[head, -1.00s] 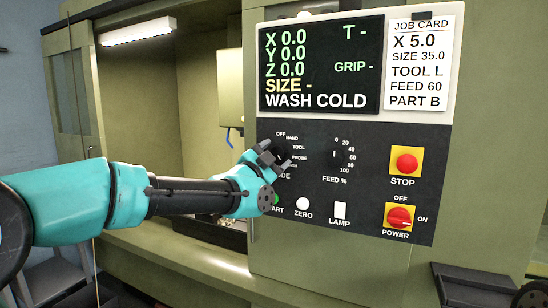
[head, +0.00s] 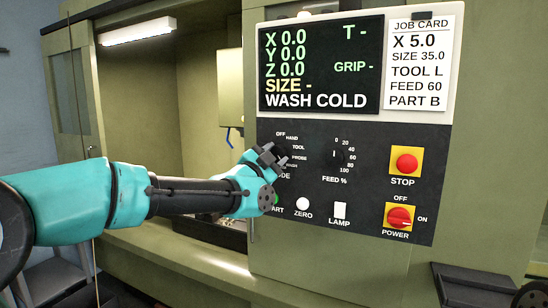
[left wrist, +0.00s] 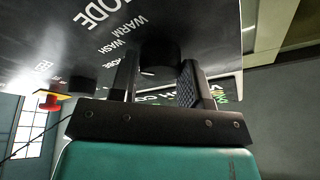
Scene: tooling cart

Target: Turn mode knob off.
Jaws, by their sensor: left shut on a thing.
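The mode knob (head: 281,157) is a black round knob at the left of the dark control panel. Labels OFF, HAND, TOOL, PROBE and WASH run around its upper and right side. My left gripper (head: 267,156) is at the knob, and its fingers cover part of it. In the left wrist view the knob (left wrist: 160,53) sits between the two dark fingers of the left gripper (left wrist: 158,82), which are shut on it. The knob's pointer is hidden, so I cannot tell its setting. My right gripper is not in view.
The feed knob (head: 335,154) is just right of the mode knob. The red stop button (head: 406,163) and red power switch (head: 400,217) are farther right. The zero button (head: 303,204) and lamp switch (head: 340,210) are below. The screen (head: 320,64) reads WASH COLD.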

